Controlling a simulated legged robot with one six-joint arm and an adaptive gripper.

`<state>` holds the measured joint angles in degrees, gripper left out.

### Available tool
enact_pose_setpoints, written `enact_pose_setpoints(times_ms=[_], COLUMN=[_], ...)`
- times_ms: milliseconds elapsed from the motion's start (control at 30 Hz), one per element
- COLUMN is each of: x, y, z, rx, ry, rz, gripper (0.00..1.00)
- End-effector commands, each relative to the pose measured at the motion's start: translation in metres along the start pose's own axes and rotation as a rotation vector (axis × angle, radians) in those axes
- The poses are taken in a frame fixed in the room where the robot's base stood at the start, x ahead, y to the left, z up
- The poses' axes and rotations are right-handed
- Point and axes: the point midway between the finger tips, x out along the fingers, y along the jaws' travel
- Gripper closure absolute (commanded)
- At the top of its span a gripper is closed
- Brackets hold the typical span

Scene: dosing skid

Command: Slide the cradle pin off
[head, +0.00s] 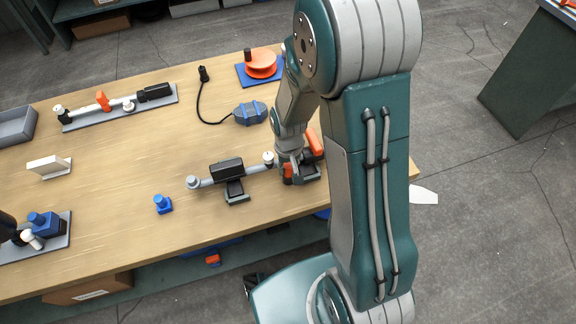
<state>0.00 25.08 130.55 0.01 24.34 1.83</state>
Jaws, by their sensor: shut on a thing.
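A black cradle block (227,169) stands on a small dark base near the table's front edge, with a grey rod (207,180) running through it. A pale knob (268,158) sits on the rod to the right of the block. My gripper (288,176) reaches down at the right end of this assembly. It is shut around a small red-orange piece (288,170), which looks like the cradle pin. My wrist and fingers hide most of it, so I cannot tell how far it sits in its seat. A larger orange handle (315,143) is just right of my gripper.
A small blue fitting (163,204) stands left of the cradle. A blue cabled device (250,113) lies behind it. An orange round part on a blue plate (262,66) is further back. A valve rail (120,107) lies at the back left.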

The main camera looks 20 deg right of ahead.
Motion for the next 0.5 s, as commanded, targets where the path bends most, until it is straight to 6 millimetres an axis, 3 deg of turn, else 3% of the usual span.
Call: enact_pose_setpoints(times_ms=[500], x=[-0.025], y=[0.000], z=[0.000], rx=[0.000], ry=[0.001], rz=[0.000], gripper=[1.00])
